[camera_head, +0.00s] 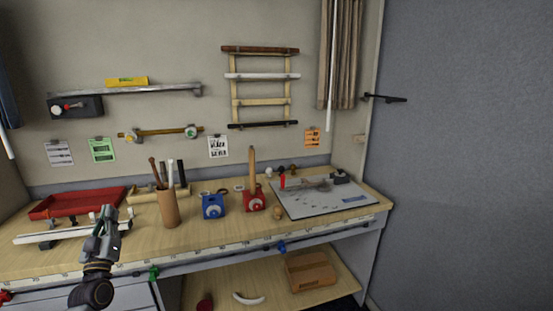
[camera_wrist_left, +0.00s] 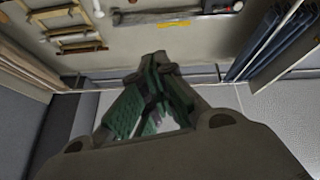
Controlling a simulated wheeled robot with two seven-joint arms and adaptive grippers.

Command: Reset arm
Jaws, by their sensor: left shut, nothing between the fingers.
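My left arm comes up from the lower left in the head view, and its gripper (camera_head: 107,217) points upward over the left part of the table's front. The gripper is shut with nothing held. In the left wrist view its fingers (camera_wrist_left: 155,62) meet at their tips, with green inner links below. My right gripper is not in view.
On the wooden table (camera_head: 240,245) stand a brown cup with tools (camera_head: 168,210), a blue box (camera_head: 213,207), a red box (camera_head: 253,200) and a grey board (camera_head: 310,205). A red tray (camera_head: 75,203) lies behind my gripper. A lower shelf holds a cardboard box (camera_head: 310,271).

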